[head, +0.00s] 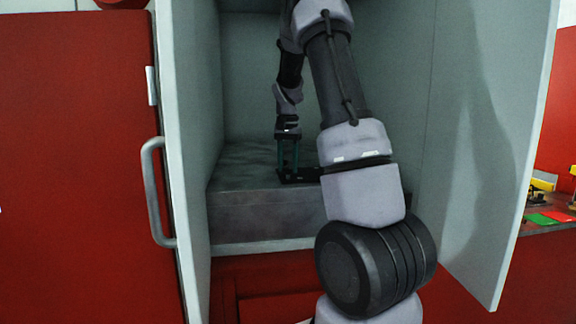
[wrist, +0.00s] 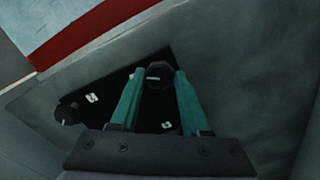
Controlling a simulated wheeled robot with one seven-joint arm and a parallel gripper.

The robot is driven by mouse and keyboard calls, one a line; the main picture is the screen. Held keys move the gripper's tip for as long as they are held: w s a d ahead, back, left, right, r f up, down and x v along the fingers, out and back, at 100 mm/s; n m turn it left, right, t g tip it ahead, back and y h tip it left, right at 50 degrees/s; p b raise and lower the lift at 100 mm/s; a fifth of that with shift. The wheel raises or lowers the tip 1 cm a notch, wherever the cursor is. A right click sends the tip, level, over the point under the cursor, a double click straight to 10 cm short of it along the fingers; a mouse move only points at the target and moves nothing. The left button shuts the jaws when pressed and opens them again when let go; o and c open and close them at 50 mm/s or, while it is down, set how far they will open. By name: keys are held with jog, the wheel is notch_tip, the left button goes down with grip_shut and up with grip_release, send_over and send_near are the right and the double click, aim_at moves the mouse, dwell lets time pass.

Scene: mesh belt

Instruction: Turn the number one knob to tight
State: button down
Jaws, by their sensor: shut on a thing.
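A black plate (head: 300,177) lies on the grey block inside the open cabinet, partly hidden behind my arm in the head view. In the wrist view the plate (wrist: 82,88) carries two dark round knobs and two small white labels too small to read. One knob (wrist: 158,83) sits between the teal fingertips of my gripper (wrist: 159,73), which is shut on it. The other knob (wrist: 67,114) stands free at the left. I cannot tell from the labels which number the held knob bears. In the head view my gripper (head: 287,163) points down at the plate.
Cabinet walls close in at the back and sides, with the open left door (head: 185,160) and right door (head: 490,150) flanking my arm. The grey block (head: 265,213) has bare room left of the plate. A cluttered table (head: 545,226) is at far right.

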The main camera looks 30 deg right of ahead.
aim_at(288, 168)
dwell(0.4)
jog(key=shift+c, duration=1.9)
grip_release()
notch_tip(288, 168, up, 11)
jog(key=s+a+r+n+t+y, duration=0.1)
jog(key=s+a+r+t, duration=0.15)
jog(key=s+a, duration=0.35)
jog(key=s+a+r+n+t+y, duration=0.1)
jog(key=s+a+r+n, duration=0.15)
jog(key=s, duration=0.55)
jog(key=s+a+f+t, duration=0.1)
jog(key=s+a+t, duration=0.1)
jog(key=s, duration=0.4)
jog(key=s+a+f+n+t, duration=0.1)
jog(key=s+a+f, duration=0.1)
jog(key=s+a, duration=0.2)
jog(key=s, duration=0.2)
jog(key=shift+s+a+t, duration=0.35)
jog(key=shift+a, duration=0.05)
